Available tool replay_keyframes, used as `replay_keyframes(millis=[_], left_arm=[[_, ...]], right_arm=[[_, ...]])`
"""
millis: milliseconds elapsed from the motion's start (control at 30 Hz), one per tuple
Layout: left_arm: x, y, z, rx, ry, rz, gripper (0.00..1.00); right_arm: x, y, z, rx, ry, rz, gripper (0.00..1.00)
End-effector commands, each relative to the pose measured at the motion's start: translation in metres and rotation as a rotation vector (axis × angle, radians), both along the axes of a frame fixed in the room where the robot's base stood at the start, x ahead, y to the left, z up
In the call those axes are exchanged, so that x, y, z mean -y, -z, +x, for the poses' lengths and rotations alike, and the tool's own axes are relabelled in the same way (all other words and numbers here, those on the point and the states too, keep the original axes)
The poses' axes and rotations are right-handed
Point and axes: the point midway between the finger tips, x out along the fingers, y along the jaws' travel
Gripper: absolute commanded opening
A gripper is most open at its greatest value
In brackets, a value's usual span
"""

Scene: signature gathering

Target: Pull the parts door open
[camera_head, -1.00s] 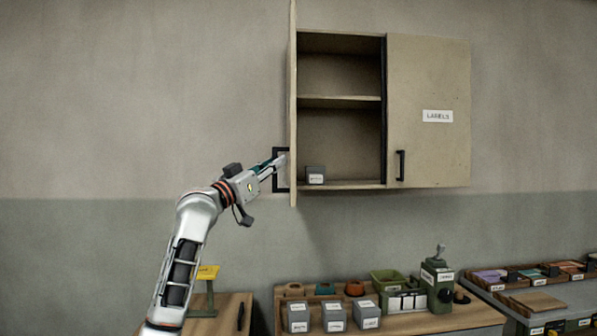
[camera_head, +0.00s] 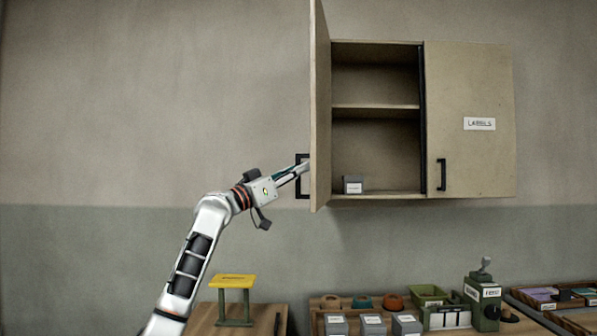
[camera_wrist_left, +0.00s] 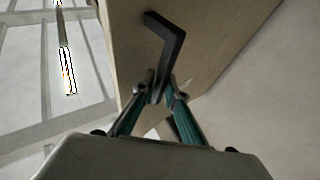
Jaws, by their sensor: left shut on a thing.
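The left door (camera_head: 320,110) of the wall cabinet stands swung out toward me, nearly edge-on in the head view, with the left compartment (camera_head: 375,140) open behind it. Its black handle (camera_head: 299,190) is on the door's outer face. My left gripper (camera_head: 304,166) is shut on this handle. In the left wrist view the teal fingers (camera_wrist_left: 163,92) close around the lower part of the black handle (camera_wrist_left: 168,38), against the tan door (camera_wrist_left: 205,30). A small grey labelled box (camera_head: 353,185) sits on the compartment floor. My right gripper is not in view.
The right door (camera_head: 475,115), marked LABELS, is closed. Below is a bench with grey labelled boxes (camera_head: 373,325), a green press (camera_head: 483,295) and a green bin (camera_head: 428,294). A yellow-topped stand (camera_head: 233,282) is at left. The wall left of the cabinet is bare.

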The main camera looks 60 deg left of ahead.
Motion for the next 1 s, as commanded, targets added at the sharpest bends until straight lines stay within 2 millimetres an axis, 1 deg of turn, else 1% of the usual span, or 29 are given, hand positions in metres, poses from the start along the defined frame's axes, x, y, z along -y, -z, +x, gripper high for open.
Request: replay_keyframes(millis=[33,67,100,133,367,467,567,667,767,1000], left_arm=[[0.000,0.000,0.000,0.000,0.000,0.000,0.00],[0.000,0.000,0.000,0.000,0.000,0.000,0.15],[0.000,0.000,0.000,0.000,0.000,0.000,0.25],[0.000,0.000,0.000,0.000,0.000,0.000,0.26],[0.000,0.000,0.000,-0.001,0.000,0.000,0.26],[0.000,0.001,0.000,-0.001,0.000,0.000,0.26],[0.000,0.003,-0.004,0.000,0.002,-0.001,0.26],[0.001,0.007,-0.014,-0.001,0.002,-0.001,0.26],[0.000,0.014,-0.028,-0.002,-0.001,-0.001,0.26],[0.000,0.031,-0.071,-0.001,-0.001,-0.001,0.26]], right_arm=[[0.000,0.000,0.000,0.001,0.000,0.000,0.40],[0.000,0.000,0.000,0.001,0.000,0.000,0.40],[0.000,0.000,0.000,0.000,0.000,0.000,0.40],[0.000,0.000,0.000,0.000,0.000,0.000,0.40],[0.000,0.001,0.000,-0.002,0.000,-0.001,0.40],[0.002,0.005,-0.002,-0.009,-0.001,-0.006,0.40],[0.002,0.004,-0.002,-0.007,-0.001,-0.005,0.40],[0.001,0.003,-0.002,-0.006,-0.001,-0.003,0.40],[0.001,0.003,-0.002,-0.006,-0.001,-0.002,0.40],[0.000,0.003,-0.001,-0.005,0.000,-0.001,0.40]])
